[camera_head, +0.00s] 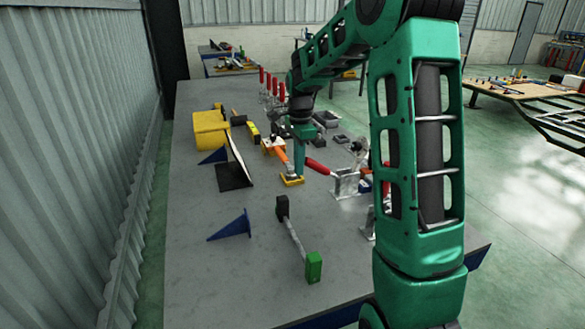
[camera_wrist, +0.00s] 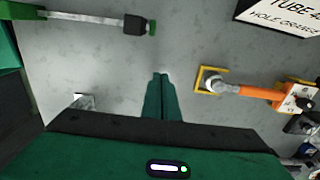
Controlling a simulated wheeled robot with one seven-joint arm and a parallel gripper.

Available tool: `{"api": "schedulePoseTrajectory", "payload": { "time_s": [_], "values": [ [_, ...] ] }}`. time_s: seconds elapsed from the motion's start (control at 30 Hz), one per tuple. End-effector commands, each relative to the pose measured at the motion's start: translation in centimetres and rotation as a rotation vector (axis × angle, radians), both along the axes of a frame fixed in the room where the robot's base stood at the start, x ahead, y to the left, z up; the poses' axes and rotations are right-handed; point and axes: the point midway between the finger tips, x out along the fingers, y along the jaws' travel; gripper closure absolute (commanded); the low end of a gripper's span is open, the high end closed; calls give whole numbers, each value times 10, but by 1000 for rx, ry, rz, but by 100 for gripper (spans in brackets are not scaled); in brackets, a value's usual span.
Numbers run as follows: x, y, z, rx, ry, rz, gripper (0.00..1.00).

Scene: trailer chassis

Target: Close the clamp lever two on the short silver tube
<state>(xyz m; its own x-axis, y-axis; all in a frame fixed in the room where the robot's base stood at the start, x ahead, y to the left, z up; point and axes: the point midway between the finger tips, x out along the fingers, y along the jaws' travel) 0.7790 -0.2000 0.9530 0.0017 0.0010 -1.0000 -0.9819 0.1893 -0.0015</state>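In the head view a silver clamp (camera_head: 345,183) stands on the grey table, with a red lever (camera_head: 317,167) reaching left from it at a low slant. Several upright red levers (camera_head: 268,82) stand farther back. My gripper (camera_head: 299,174) points down just left of the low red lever, near a yellow square frame (camera_head: 292,180). In the wrist view my gripper (camera_wrist: 160,76) has its fingers together with nothing between them. The yellow frame (camera_wrist: 201,79) lies right of it, with an orange bar (camera_wrist: 250,92) beside. I cannot make out the short silver tube with certainty.
A hammer (camera_head: 296,240) and blue wedge (camera_head: 232,227) lie on the near table. A sign (camera_head: 235,172), yellow block (camera_head: 209,131) and another blue wedge (camera_head: 214,156) stand at the left. My arm hides part of the table's right side. The near left table is clear.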

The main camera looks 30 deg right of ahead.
Motion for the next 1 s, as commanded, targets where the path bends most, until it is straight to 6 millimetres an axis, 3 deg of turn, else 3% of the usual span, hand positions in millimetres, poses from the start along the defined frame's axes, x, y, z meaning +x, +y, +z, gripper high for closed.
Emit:
{"api": "schedulePoseTrajectory", "payload": {
  "time_s": [1.0],
  "values": [
    [-10,-35,23,-4,10,-25,100]
  ]
}}
